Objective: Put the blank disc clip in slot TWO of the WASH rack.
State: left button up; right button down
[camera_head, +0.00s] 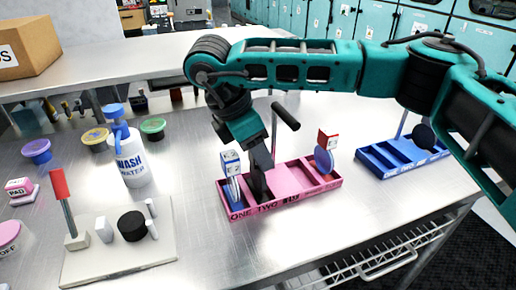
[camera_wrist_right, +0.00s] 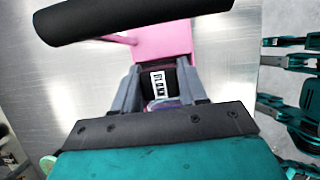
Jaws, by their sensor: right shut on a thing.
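My right gripper (camera_head: 258,166) points down over the left part of the pink rack (camera_head: 300,194), shut on the blank disc clip. The clip's dark disc (camera_head: 258,182) shows below the fingers, roughly upright, behind the front wall marked ONE TWO. It is beside the ONE end, at about slot TWO; I cannot tell whether it touches the floor. The right wrist view shows its BLANK label (camera_wrist_right: 158,84) between the fingers (camera_wrist_right: 157,92). A blue-and-white clip (camera_head: 232,174) stands in slot ONE. My left gripper is not in view.
A red-topped clip (camera_head: 327,150) stands at the pink rack's right part. The rack's black handle (camera_head: 286,117) rises close to my gripper. A blue rack (camera_head: 398,157) stands right. A wash bottle (camera_head: 129,158) and a white board (camera_head: 120,255) are left. Bare table lies in front.

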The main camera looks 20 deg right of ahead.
jog(key=shift+f, duration=0.2)
jog(key=c, duration=0.6)
grip_release()
jog(key=shift+r, duration=0.1)
jog(key=v, duration=1.2)
jog(key=shift+r, duration=0.2)
